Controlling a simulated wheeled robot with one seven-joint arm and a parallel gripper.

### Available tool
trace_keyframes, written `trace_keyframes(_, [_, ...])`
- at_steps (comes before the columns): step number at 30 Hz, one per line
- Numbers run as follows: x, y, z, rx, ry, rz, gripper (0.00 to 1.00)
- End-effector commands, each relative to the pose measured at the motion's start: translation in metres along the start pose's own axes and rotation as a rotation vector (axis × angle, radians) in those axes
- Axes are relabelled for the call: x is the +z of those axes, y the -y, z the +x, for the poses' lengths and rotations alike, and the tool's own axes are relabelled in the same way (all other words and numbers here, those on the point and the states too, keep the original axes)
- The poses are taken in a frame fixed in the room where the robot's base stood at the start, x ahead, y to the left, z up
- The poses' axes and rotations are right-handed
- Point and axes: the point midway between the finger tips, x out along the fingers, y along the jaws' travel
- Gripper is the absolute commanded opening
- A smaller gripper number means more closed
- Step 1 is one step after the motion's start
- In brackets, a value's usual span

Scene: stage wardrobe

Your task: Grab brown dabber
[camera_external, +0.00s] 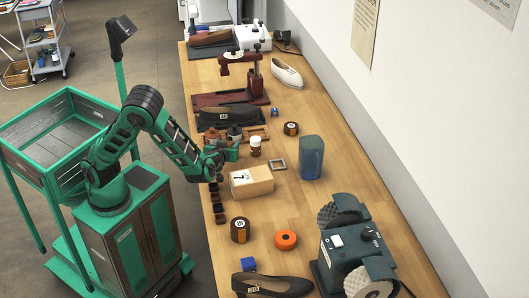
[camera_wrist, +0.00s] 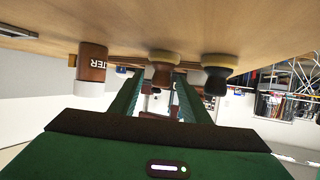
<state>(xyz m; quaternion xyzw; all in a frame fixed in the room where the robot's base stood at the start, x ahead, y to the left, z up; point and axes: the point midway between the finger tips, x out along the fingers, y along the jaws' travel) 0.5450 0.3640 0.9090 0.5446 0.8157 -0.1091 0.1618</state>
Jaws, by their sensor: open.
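The brown dabber (camera_wrist: 161,73) shows in the wrist view, which is upside down; it has a rounded brown body and a pale pad against the table. My gripper (camera_wrist: 160,84) is open and empty, its green fingers pointing toward the dabber, one on each side in the picture. I cannot tell whether the dabber is between the tips or just beyond them. A similar black dabber (camera_wrist: 217,74) stands beside it. In the external view my gripper (camera_external: 229,150) is low over the bench's left side, close to two dark dabber shapes that I cannot tell apart surely.
A brown jar with a white cap (camera_wrist: 92,64) stands close by, also in the external view (camera_external: 256,147). A cardboard box (camera_external: 252,183) sits nearer on the bench (camera_external: 290,208), with a blue container (camera_external: 312,158) to the right.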

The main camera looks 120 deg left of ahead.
Motion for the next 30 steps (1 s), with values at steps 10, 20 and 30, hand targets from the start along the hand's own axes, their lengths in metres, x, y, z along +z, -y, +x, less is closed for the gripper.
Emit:
trace_keyframes(10, [-0.0003, -0.0003, 0.0081, 0.001, 0.0, -0.001, 0.43])
trace_keyframes(20, [-0.0002, -0.0002, 0.0078, 0.001, 0.0, -0.001, 0.0])
trace_keyframes(30, [-0.0074, -0.0006, 0.0045, 0.002, 0.0, -0.003, 0.0])
